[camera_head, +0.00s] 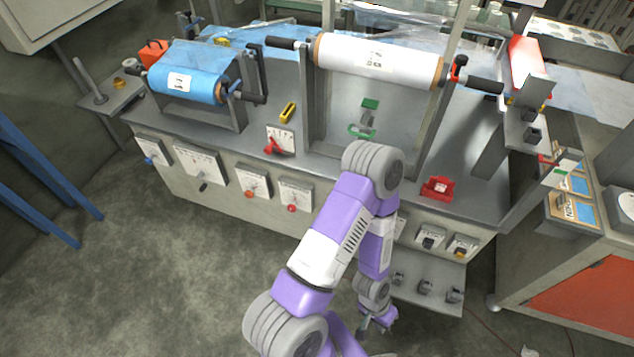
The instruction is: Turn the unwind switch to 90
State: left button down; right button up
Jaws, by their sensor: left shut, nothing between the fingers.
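A white dial plate with a red lever (272,146) stands on the bench top. The labels are too small to read, so I cannot tell which is the unwind switch. My left gripper (376,326) is shut and empty, low in front of the machine, away from these switches. My left arm hides part of the front face. My right gripper is not in view.
A blue film roll (206,86) and a white film roll (335,55) sit on stands on the bench. A red block (438,188) lies near the bench edge. Dark knobs (428,243) sit right of my arm, above a low shelf. Open floor (130,270) lies at the left.

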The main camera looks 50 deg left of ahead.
aim_at(291, 207)
jog(key=u, duration=2.05)
jog(key=k, duration=1.15)
jog(key=u, duration=1.1)
jog(key=i, duration=1.6)
jog(key=z, duration=0.6)
jog(key=i, duration=0.45)
jog(key=z, duration=0.4)
